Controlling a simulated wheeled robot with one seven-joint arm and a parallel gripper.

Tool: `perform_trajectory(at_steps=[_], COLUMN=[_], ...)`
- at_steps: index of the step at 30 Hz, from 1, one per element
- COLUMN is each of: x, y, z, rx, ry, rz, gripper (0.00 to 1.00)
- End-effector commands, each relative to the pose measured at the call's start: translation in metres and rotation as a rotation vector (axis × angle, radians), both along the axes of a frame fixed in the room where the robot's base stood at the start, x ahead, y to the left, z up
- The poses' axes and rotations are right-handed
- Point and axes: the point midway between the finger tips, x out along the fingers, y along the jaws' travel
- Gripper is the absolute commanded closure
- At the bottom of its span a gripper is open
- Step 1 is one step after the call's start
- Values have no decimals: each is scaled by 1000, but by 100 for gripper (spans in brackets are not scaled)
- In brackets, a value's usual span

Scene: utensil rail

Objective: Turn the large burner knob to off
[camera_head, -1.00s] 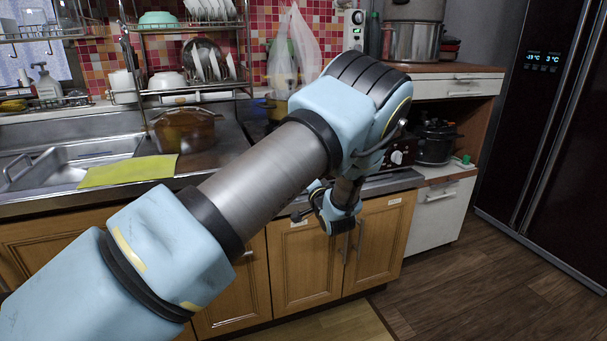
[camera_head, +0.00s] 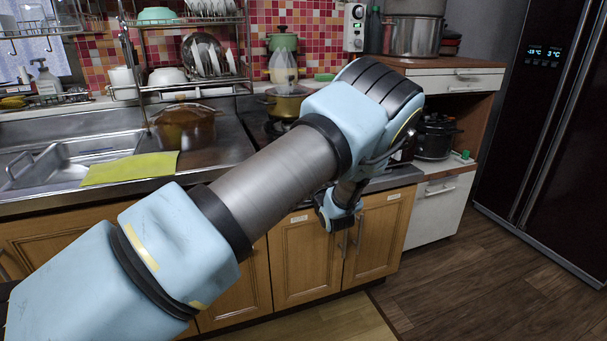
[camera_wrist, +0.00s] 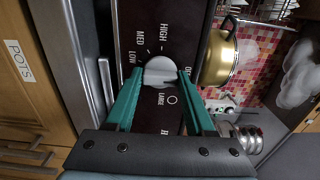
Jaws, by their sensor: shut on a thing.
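The large burner knob (camera_wrist: 159,71) is a round pale grey knob on the dark stove panel (camera_wrist: 150,25) in the wrist view. LOW, MED and HIGH are printed around its left and upper side, the start of OFF at its right, and LARGE below it. My gripper (camera_wrist: 161,76) has its two green fingers on either side of the knob and is shut on it. I cannot make out a pointer on the knob. In the head view my arm hides the knob and the fingertips.
A gold pot (camera_wrist: 220,57) stands close to the right of the knob in the wrist view. Cupboard doors (camera_head: 300,262) are below the counter. A black cooker (camera_head: 436,138) stands right of the stove. The floor in front is clear.

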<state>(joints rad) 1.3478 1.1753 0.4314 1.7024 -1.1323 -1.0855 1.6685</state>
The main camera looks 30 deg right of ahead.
Motion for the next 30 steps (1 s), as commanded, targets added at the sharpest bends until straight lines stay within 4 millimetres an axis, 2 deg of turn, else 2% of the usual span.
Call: perform_trajectory(at_steps=[7, 8, 15, 24, 26, 30], x=[-1, -1, 0, -3, -7, -29], y=[0, 0, 0, 0, 0, 2], z=[-1, -1, -1, -1, -1, -2], rx=[3, 2, 1, 0, 0, 0], ry=[2, 2, 1, 0, 1, 2], rz=[-1, -1, -1, -1, -2, -4], gripper=[100, 45, 18, 18, 18, 18])
